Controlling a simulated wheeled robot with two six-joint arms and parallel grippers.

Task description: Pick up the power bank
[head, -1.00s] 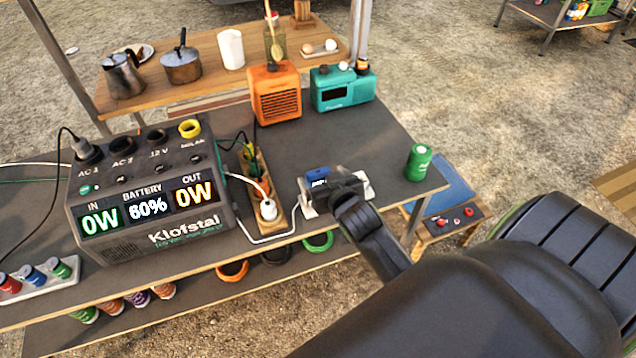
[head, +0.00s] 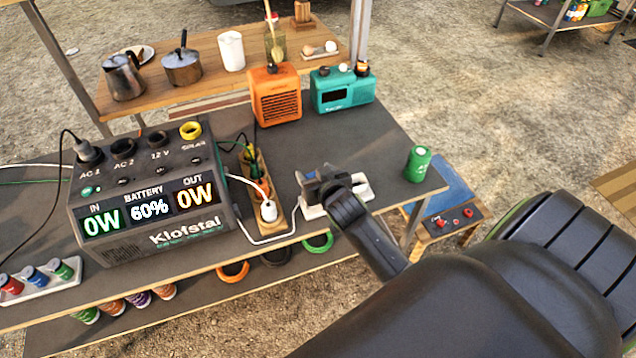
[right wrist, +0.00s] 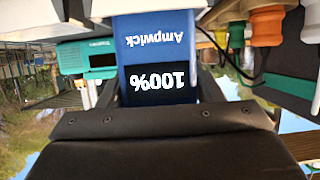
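The power bank is a blue block with the word Ampwick and a display reading 100%. It shows upside down in the right wrist view (right wrist: 158,50), between the fingers of my right gripper (right wrist: 155,18), which lie close along its two sides. In the head view my right gripper (head: 322,183) is over the white stand (head: 313,211) at the table's right part, and appears shut on the power bank. Only a small blue patch of the power bank (head: 309,176) shows there; the gripper hides the rest. I cannot tell whether it is clear of the stand. My left gripper is not in view.
A large power station (head: 150,205) stands to the left, with a power strip (head: 262,190) and white cable beside it. A green can (head: 418,163) stands to the right. An orange radio (head: 275,95) and a teal radio (head: 342,88) are behind. Dark tabletop between them is free.

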